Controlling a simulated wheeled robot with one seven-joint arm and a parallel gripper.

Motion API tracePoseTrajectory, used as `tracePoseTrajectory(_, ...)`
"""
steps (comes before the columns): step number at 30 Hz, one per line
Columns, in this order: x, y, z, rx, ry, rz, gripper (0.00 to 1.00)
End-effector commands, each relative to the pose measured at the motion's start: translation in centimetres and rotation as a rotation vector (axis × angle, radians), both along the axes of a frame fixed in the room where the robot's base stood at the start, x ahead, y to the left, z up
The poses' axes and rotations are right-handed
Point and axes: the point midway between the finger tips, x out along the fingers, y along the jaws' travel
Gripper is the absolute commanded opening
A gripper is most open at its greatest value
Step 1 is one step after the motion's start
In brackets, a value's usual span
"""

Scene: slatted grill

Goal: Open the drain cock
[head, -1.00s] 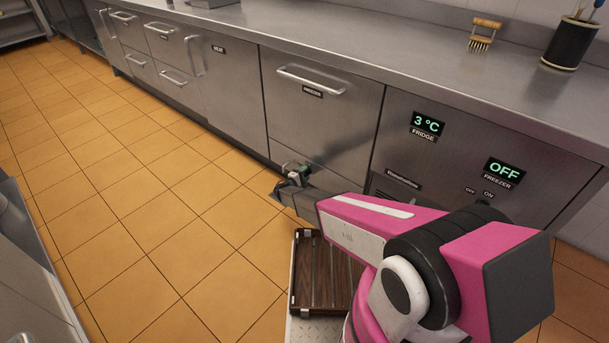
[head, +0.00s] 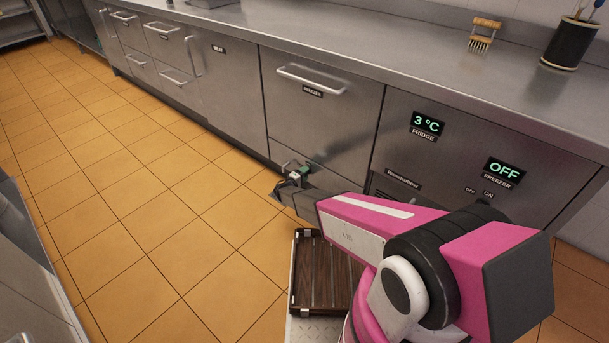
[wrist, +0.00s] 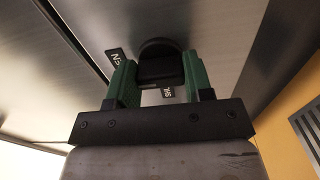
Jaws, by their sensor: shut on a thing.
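The drain cock shows in the wrist view as a dark, round-topped handle (wrist: 161,62) against the steel front. My gripper (wrist: 160,82) has its two green fingers on either side of this handle and is shut on it. Small black labels with white letters sit beside the handle, one at the upper left (wrist: 116,60) and one partly hidden below it (wrist: 167,91). In the head view my gripper (head: 296,174) is low at the freezer front, and the cock is too small there to make out clearly.
The freezer drawer (head: 322,115) is closed above my gripper. The fridge and freezer panel (head: 450,150) with lit displays is to the right. A slatted wooden rack (head: 322,272) is beneath my arm. The tiled floor (head: 150,190) at left is clear.

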Motion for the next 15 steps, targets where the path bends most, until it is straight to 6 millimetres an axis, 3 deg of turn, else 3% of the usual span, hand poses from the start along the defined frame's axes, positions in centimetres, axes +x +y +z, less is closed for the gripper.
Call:
tracePoseTrajectory(2,-0.11,0.00,-0.07,0.004,0.000,-0.001,0.23)
tracePoseTrajectory(3,-0.11,0.01,-0.07,0.003,0.000,0.000,0.60)
tracePoseTrajectory(4,-0.11,0.01,-0.07,0.003,0.000,0.000,0.70)
tracePoseTrajectory(15,-0.34,0.23,-0.01,0.001,0.000,0.000,0.72)
